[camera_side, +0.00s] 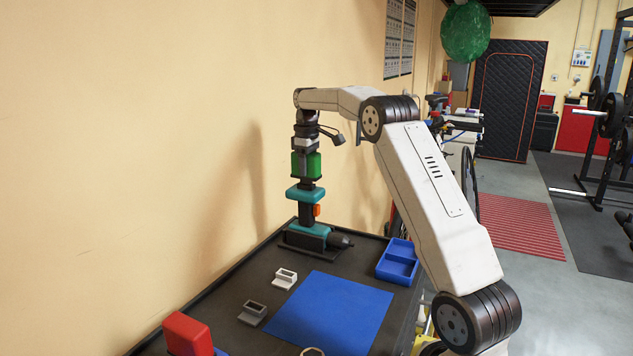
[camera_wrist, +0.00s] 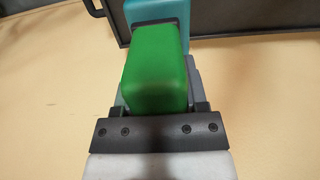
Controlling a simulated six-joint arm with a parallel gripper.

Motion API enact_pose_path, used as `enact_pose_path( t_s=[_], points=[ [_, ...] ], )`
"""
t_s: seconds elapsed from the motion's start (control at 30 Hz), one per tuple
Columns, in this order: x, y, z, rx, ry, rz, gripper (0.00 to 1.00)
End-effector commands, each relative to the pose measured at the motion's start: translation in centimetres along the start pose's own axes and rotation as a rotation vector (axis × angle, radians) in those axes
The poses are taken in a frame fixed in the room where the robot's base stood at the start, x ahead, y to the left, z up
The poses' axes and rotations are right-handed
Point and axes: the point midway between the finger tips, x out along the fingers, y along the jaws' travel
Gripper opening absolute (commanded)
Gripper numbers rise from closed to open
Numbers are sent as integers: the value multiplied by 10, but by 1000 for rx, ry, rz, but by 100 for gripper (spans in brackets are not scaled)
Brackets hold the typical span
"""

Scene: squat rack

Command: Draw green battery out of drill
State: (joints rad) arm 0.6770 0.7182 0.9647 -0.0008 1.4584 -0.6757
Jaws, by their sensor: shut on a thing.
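The drill (camera_side: 309,233) lies on the dark table near the wall, with its teal and black body low and its handle pointing up to a teal foot. The green battery (camera_side: 306,165) is above that foot, with a dark section between them. My gripper (camera_side: 306,158) points down from above and is shut on the green battery. In the wrist view the green battery (camera_wrist: 156,70) fills the middle between the fingers, and part of the teal drill (camera_wrist: 165,14) shows beyond it. I cannot tell whether the battery's dark stem is still inside the foot.
A blue mat (camera_side: 335,312) covers the table's middle. A blue two-part tray (camera_side: 398,262) stands right of the drill. A red block (camera_side: 187,333) is at the front left. The wall is close behind.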

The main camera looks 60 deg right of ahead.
Motion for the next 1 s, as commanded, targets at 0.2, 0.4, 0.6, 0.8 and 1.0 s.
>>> enact_pose_path(
  t_s=[0.2,0.4,0.6,0.8,1.0],
  points=[
    [-8,0,0,0,4,3,0],
    [-15,0,0,0,3,2,0],
    [-22,0,0,0,2,2,0],
    [-29,0,0,0,3,3,0],
    [-36,0,0,0,3,2,0]
  ],
)
